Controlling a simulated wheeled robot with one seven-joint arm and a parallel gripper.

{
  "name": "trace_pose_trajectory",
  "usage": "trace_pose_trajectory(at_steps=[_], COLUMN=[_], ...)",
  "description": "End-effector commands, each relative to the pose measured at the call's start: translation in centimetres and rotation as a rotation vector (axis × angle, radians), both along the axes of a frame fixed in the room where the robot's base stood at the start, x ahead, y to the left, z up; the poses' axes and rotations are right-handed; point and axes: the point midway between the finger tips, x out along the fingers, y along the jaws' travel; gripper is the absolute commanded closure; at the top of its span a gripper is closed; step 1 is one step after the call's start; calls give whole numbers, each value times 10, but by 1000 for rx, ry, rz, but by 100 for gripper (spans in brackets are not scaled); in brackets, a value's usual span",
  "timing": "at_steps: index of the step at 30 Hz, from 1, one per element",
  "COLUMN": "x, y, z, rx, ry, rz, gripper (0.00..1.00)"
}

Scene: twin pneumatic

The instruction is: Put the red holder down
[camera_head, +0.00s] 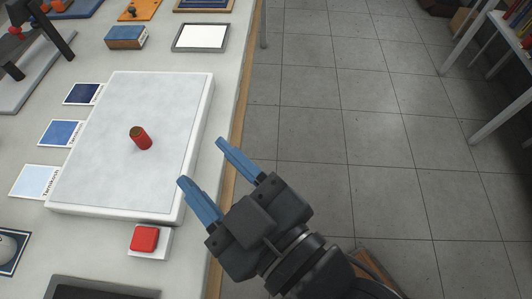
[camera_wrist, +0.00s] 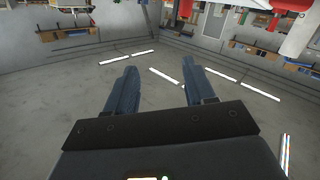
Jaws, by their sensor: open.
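The red holder (camera_head: 141,138) is a small red cylinder with a dark brownish top. It stands alone on a pale grey slab (camera_head: 105,180) with a white rim, on the bench, and looks slightly tilted in the head view. My gripper (camera_head: 200,162) has two blue fingers spread apart with nothing between them. It is to the right of and nearer than the holder, around the bench's right edge, well apart from it.
A white block with a red button (camera_head: 145,239) sits at the slab's near edge. Blue colour cards (camera_head: 62,133) lie along its left side. A blue box (camera_head: 126,36) and a framed white panel (camera_head: 201,37) are behind. Open tiled floor (camera_head: 345,120) lies right of the bench.

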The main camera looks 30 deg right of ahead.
Motion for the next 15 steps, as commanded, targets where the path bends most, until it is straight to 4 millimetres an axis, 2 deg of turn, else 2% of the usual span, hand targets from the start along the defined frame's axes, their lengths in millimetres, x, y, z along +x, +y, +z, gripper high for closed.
trace_pose_trajectory(at_steps=[1,6,9,12,15], x=[-21,-86,-124,-153,-171], y=[-13,-67,-100,-128,-148], z=[-19,-61,-74,-78,-78], rx=[44,170,215,241,258], ry=[46,138,174,196,206], rz=[-26,-116,-154,-176,-187], gripper=[46,46,46,46,46])
